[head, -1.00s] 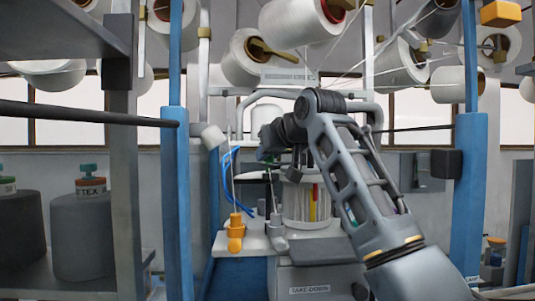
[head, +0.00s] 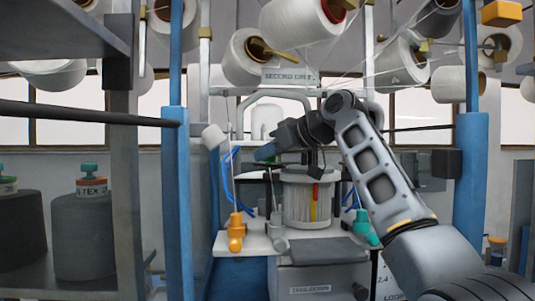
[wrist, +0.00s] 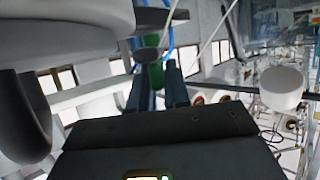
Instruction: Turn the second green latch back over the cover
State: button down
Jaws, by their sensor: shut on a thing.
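The green latch (wrist: 155,75) shows as a small green piece between the two dark fingers of my gripper (wrist: 156,92) in the wrist view. My gripper is shut on it. In the head view my gripper (head: 266,153) is at the left of the machine's ribbed white cylinder (head: 300,205), above its top edge. Only a sliver of green shows there beside the fingers. The grey round top of the cylinder (head: 308,175), which may be the cover, is partly hidden by my wrist. I cannot tell how far the latch is turned.
An orange fitting (head: 236,230) stands at the front left of the white machine table (head: 255,243), and a teal fitting (head: 363,226) at its right. Blue tubes (head: 226,175) rise at the left. Blue posts (head: 176,200) flank the machine. Yarn cones and taut threads hang above.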

jog(key=c, duration=1.2)
grip_release()
jog(key=shift+b+v, duration=1.2)
jog(key=shift+v, duration=2.65)
jog(key=shift+o, duration=0.2)
